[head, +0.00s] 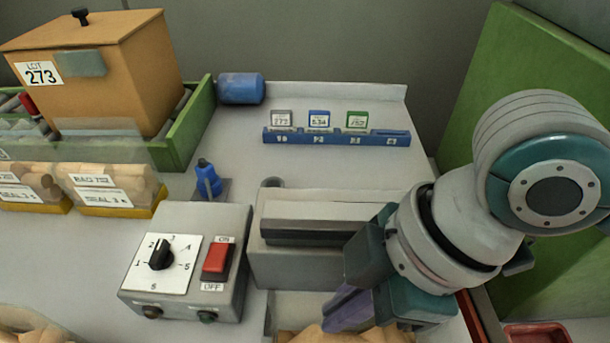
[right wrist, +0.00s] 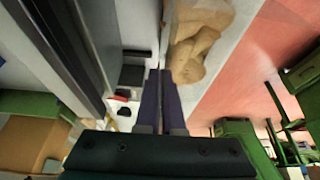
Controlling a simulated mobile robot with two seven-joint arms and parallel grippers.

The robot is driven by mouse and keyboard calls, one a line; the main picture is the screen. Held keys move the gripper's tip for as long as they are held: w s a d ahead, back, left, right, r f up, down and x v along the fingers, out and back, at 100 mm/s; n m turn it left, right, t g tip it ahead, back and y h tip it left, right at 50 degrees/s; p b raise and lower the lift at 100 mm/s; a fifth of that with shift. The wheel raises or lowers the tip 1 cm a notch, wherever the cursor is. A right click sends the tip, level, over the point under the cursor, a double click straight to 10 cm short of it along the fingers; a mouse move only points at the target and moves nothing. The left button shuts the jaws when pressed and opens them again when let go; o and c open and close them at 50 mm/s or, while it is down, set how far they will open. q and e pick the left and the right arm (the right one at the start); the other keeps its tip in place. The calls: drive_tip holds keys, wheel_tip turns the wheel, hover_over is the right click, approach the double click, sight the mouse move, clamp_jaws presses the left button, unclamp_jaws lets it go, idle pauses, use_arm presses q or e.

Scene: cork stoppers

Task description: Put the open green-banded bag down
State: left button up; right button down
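A bag of tan corks (head: 350,337) shows at the bottom edge of the head view, just in front of the grey sealer, mostly cut off. The bag also shows in the right wrist view (right wrist: 197,48), beside and past the fingertips. No green band is visible on it. My right gripper (head: 338,318) points down at the bag; its purple fingers (right wrist: 161,85) are close together and appear shut on the bag's edge, though the contact itself is hidden. My left gripper is not in view.
The grey sealer (head: 325,213) stands behind the bag, and a control box (head: 190,225) with a dial and red switch stands left. A blue numbered rack (head: 337,138) holds several tags at the back. Yellow-banded bags (head: 110,190) lie left, near a green crate (head: 190,135).

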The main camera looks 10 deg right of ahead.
drive_tip(key=shift+f, duration=0.25)
drive_tip(key=shift+f, duration=0.2)
drive_tip(key=c, duration=1)
unclamp_jaws()
drive_tip(key=shift+c, duration=0.2)
